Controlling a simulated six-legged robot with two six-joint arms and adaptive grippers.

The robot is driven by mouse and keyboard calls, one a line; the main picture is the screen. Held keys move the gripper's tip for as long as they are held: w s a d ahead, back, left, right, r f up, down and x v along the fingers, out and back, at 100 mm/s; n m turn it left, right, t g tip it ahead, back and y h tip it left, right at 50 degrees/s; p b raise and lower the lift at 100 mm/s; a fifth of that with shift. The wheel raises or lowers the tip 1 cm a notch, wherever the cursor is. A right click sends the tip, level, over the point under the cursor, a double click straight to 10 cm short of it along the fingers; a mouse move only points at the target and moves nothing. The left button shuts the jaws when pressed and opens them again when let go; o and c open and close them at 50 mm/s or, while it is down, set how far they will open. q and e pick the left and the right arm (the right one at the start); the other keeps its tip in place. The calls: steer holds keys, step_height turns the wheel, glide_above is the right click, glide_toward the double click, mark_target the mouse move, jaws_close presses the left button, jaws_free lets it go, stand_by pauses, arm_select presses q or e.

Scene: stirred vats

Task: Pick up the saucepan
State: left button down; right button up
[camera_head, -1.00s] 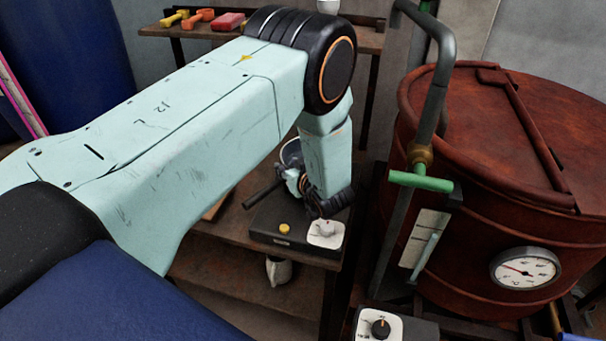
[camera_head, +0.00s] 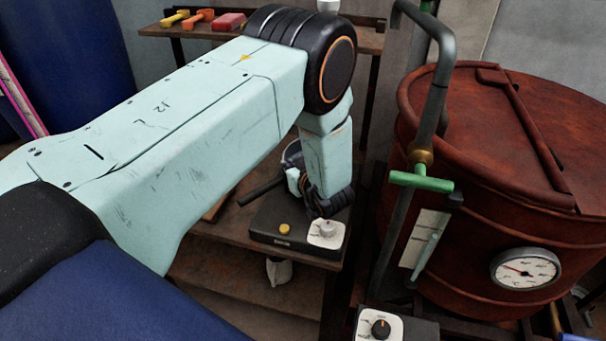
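The saucepan shows in part behind my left wrist: its dark handle (camera_head: 262,190) points to the lower left, and a bit of its rim (camera_head: 291,154) shows above. It is at the hot plate (camera_head: 283,230), a flat dark unit on the wooden bench. I cannot tell whether the pan rests on the plate or is lifted. My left gripper (camera_head: 294,180) is at the pan, mostly hidden behind my wrist and the pan; its fingertips are not clear, so its grip cannot be read. My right gripper is out of view.
A rust-red vat (camera_head: 480,160) with a gauge (camera_head: 525,269) and a bent pipe (camera_head: 437,90) stands close on the right. A back shelf (camera_head: 372,40) holds coloured tools. A pale jug (camera_head: 279,270) is on the lower shelf. A blue drum (camera_head: 70,60) stands at left.

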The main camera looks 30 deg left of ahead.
arm_select(q)
steer(key=shift+s+f, duration=0.15)
steer(key=shift+f, duration=0.15)
